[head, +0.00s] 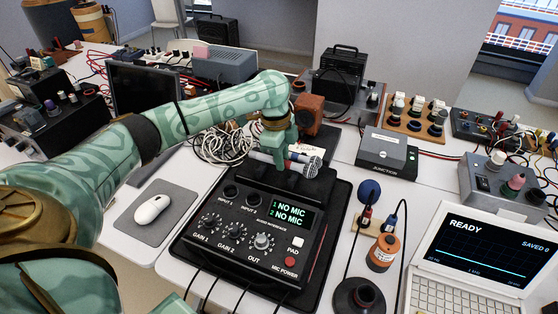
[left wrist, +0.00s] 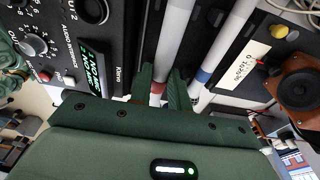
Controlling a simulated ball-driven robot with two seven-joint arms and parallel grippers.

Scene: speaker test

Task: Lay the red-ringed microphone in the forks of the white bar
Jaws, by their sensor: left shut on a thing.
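My left gripper (head: 281,155) is over the back edge of the black audio interface, pointing down. In the left wrist view, its dark green fingers (left wrist: 162,92) are shut around the white shaft of the red-ringed microphone (left wrist: 158,88), close to the red ring. A second white shaft with a blue ring (left wrist: 202,76) lies beside it, outside the fingers. In the head view, a silver mesh microphone head (head: 312,166) shows just right of the gripper; I cannot tell which microphone it belongs to. I cannot make out the forked white bar. My right gripper is not in view.
The audio interface (head: 235,235) reads NO MIC on both lines. A bundle of white cable (head: 218,146) lies behind it. An orange-brown speaker (head: 310,113) stands behind the gripper.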

